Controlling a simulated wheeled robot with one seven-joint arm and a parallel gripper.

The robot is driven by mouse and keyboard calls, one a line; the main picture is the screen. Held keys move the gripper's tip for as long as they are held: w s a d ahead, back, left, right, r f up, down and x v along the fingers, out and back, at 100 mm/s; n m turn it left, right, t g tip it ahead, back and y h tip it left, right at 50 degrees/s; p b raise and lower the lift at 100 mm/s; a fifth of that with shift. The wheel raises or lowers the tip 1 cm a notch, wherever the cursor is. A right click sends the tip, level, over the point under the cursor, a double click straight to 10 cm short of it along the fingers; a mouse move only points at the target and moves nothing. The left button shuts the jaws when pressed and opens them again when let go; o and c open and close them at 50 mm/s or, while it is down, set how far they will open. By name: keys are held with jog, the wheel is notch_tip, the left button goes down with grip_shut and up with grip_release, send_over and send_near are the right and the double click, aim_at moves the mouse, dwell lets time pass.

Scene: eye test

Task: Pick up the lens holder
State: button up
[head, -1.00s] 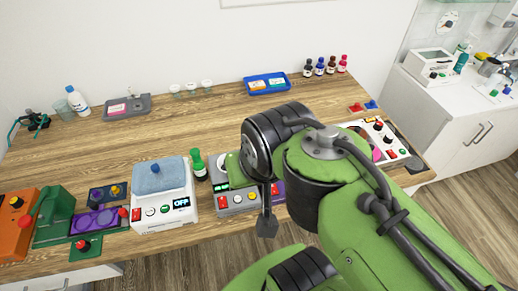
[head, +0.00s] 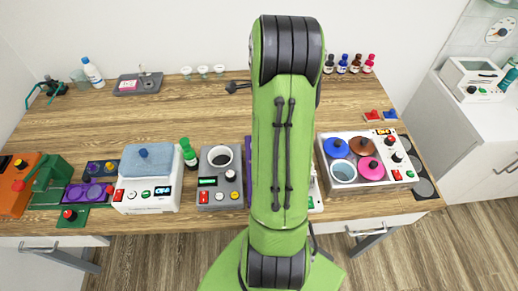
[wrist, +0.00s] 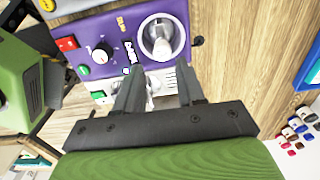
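I cannot pick out the lens holder with certainty in either view. In the wrist view, my gripper (wrist: 161,68) is open, its two dark fingers apart. Beyond the fingertips lies a purple device (wrist: 112,30) with a red switch, a dial and a round well. A grey-white part (wrist: 160,38) stands in that well. Some white and grey parts show between the fingers, too small and covered to name. No object is visibly clamped. In the head view, my green arm hides most of the gripper and the middle of the table.
In the head view, a white unit with coloured round lids (head: 365,160) stands right of my arm. Left of it are a grey device with a cup (head: 220,178), a green bottle (head: 188,152) and a white device with a blue pad (head: 148,172). Bare wood (head: 110,125) lies behind.

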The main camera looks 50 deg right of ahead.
jog(key=f, duration=0.6)
jog(key=shift+d, duration=0.2)
notch_tip(320, 180, down, 6)
jog(key=shift+w+r, duration=0.1)
jog(key=shift+r, duration=0.15)
grip_shut()
